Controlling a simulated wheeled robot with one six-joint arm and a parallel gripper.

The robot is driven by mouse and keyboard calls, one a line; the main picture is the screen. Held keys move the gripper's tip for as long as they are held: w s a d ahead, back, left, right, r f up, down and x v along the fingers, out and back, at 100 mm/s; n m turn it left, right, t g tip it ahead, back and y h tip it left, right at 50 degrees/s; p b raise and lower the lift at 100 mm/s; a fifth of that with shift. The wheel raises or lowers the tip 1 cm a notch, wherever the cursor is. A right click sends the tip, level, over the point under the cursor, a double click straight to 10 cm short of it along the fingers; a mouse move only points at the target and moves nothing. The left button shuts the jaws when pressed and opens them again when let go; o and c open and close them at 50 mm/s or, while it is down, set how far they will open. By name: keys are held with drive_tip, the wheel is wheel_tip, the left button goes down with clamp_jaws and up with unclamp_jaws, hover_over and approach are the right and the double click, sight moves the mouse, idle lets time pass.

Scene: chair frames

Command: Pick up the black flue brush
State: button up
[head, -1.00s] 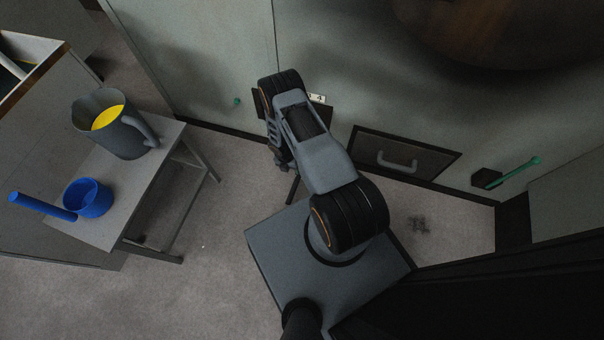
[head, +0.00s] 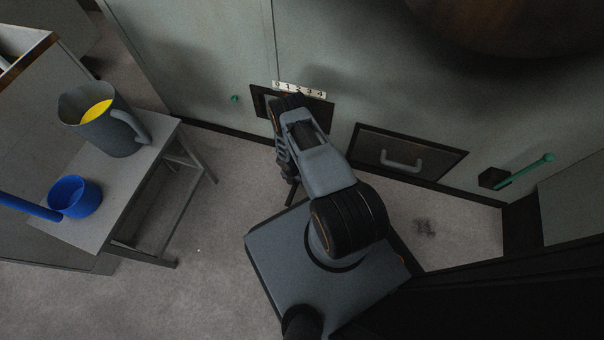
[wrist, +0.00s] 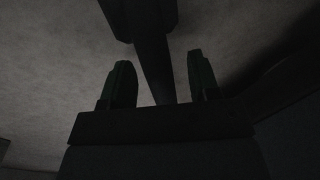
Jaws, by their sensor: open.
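In the wrist view, a dark bar with a wider block at its far end (wrist: 153,62) runs down from the top edge to between my fingers. It looks like the black flue brush, but the dark picture does not show it clearly. My gripper (wrist: 160,85) is open, with one finger on each side of the bar and gaps showing at the fingertips. In the head view, my arm hides most of my gripper and whatever is between its fingers, low in front of the wall.
A grey table (head: 150,165) at left bears a grey jug (head: 108,125) with yellow inside and a blue pan (head: 78,197). A drawer front (head: 408,152), a green lever (head: 525,171) and a number strip (head: 299,89) are on the wall.

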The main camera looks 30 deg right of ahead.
drive_tip(key=shift+f, duration=0.35)
drive_tip(key=shift+r, duration=0.1)
clamp_jaws()
drive_tip(key=shift+r, duration=0.1)
